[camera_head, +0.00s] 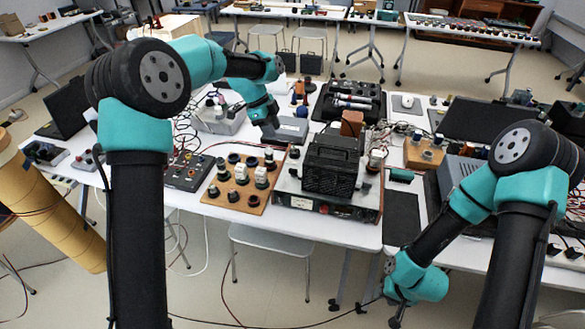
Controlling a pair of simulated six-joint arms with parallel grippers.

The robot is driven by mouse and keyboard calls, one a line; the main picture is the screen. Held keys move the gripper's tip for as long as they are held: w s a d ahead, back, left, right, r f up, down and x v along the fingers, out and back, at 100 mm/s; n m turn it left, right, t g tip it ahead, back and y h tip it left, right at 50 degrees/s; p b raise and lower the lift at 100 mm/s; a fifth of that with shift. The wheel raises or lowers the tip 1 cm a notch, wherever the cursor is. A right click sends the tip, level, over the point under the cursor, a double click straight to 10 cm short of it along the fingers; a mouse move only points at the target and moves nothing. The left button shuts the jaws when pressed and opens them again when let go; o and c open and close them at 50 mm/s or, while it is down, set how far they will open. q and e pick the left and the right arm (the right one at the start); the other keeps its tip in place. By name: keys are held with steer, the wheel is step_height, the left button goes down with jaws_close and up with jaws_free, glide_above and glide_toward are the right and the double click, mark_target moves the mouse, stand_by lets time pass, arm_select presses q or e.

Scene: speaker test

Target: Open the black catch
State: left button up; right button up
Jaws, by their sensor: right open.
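I cannot make out a black catch for certain at this size. A black box-shaped device (330,168) with a ribbed front sits on top of a grey and black instrument (312,204) at the middle of the table. An open black case (349,103) with pens or tubes in it lies behind. My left gripper (270,123) is above the table, left of the black device and apart from it; its fingers are too small to read. My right gripper (396,316) hangs low in front of the table's edge, pointing down, open and touching nothing visible.
A wooden board (226,205) with several knobs lies left of the instrument. A dark flat panel (402,218) lies at the front edge. The table is crowded.

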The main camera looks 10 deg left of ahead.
mark_target(293, 169)
arm_select(q)
steer(key=x, duration=1.7)
steer(key=shift+d+f, duration=0.1)
steer(key=shift+c, duration=0.5)
jaws_close()
